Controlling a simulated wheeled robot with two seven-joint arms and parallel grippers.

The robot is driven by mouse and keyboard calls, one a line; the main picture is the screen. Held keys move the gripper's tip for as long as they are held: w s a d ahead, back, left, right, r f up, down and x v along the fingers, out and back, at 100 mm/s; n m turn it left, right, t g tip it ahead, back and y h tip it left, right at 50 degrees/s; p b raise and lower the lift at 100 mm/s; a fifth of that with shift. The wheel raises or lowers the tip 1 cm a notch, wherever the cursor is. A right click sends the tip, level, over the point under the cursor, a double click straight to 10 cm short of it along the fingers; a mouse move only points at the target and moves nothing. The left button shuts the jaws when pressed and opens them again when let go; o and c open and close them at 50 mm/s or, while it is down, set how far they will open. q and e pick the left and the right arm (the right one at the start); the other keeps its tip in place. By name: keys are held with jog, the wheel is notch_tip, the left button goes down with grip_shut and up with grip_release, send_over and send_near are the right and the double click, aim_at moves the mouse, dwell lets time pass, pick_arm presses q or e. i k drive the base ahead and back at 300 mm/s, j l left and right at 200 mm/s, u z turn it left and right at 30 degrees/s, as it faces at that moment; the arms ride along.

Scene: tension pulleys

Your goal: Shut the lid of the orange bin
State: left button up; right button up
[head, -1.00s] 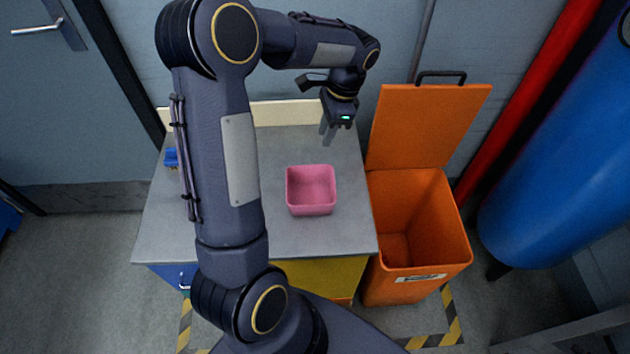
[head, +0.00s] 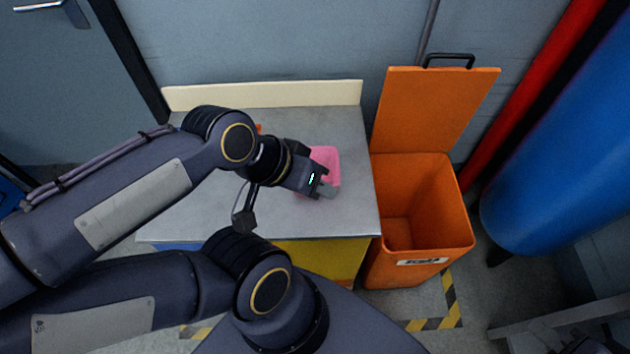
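The orange bin (head: 418,265) stands on the floor to the right of the workbench. Its lid (head: 432,108) is raised, upright at the back, with a black handle (head: 449,60) on its top edge. The bin's opening is uncovered and its inside looks empty. My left gripper (head: 328,188) is over the bench, in front of the pink box, well to the left of the bin and not touching the lid. Its fingers are small and seen from above, so I cannot tell whether they are open. My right gripper is not in view.
The pink box (head: 330,160) sits on the grey bench (head: 348,125), partly hidden by my gripper. A red pipe (head: 530,90) and a blue cylinder (head: 560,150) stand right of the bin. Striped tape (head: 452,300) marks the floor.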

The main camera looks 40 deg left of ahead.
aim_at(424, 108)
jog(key=i+l, duration=0.55)
jog(key=l, duration=0.3)
jog(key=i+l, duration=0.3)
jog(key=l, duration=0.1)
